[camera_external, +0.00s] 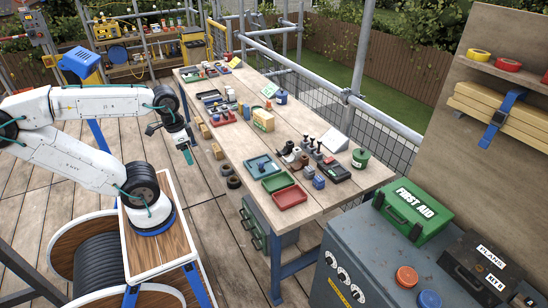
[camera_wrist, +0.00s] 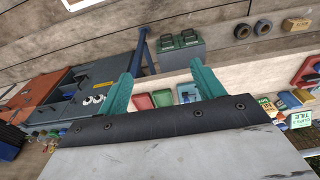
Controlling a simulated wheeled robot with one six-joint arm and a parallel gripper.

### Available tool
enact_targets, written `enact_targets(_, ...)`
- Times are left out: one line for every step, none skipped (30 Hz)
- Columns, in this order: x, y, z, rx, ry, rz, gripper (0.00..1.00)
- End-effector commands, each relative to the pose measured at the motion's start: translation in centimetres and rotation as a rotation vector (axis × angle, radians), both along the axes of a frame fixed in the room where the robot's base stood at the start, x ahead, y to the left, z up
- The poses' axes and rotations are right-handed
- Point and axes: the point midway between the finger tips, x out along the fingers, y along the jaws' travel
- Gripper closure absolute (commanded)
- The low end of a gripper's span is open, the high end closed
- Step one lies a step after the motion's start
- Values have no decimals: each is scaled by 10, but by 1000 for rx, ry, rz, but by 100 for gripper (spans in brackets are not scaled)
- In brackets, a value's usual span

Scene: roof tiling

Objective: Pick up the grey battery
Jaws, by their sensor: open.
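My gripper (camera_external: 187,156) hangs in the air left of the long wooden table (camera_external: 240,146). Its teal fingers are apart with nothing between them, and they also show in the wrist view (camera_wrist: 165,82). Small block-like items stand on the table's near half: a greyish one (camera_external: 308,172) and a bluer one (camera_external: 318,183) beside a black case (camera_external: 335,172). Either could be a battery, but they are too small to tell which is the grey battery. My gripper is well apart from them. I cannot make out a grey battery in the wrist view.
A red tray (camera_external: 290,197) and a teal tray (camera_external: 262,167) lie near the table's left edge. A green round tin (camera_external: 360,158) stands at the right. A grey cabinet (camera_external: 375,262) with a green first aid box (camera_external: 414,207) is beyond the near end.

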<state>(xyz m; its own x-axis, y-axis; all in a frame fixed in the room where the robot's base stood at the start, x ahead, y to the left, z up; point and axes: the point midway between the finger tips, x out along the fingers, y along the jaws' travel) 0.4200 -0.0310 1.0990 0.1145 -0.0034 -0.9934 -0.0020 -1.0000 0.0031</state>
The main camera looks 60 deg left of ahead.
Motion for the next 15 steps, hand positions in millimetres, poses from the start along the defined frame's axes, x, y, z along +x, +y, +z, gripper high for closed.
enact_targets(0, 0, 0, 0, 0, 0, 33)
enact_targets(0, 0, 0, 0, 0, 0, 33)
enact_targets(0, 0, 0, 0, 0, 0, 33)
enact_targets(0, 0, 0, 0, 2, -2, 33)
enact_targets(1, -1, -1, 0, 8, -2, 33)
enact_targets(2, -1, -4, 0, 20, -4, 33)
enact_targets(3, -1, -6, 1, 34, -6, 33)
enact_targets(4, -1, -10, 0, 53, -7, 33)
enact_targets(8, -2, -14, 0, 79, -10, 33)
enact_targets(12, -3, -15, 1, 98, -13, 33)
enact_targets(18, -3, -16, 1, 117, -15, 33)
enact_targets(27, -4, -17, 1, 142, -19, 33)
enact_targets(36, -5, -18, 2, 160, -22, 33)
enact_targets(45, -6, -18, 3, 175, -25, 33)
enact_targets(58, -7, -18, 4, 193, -29, 33)
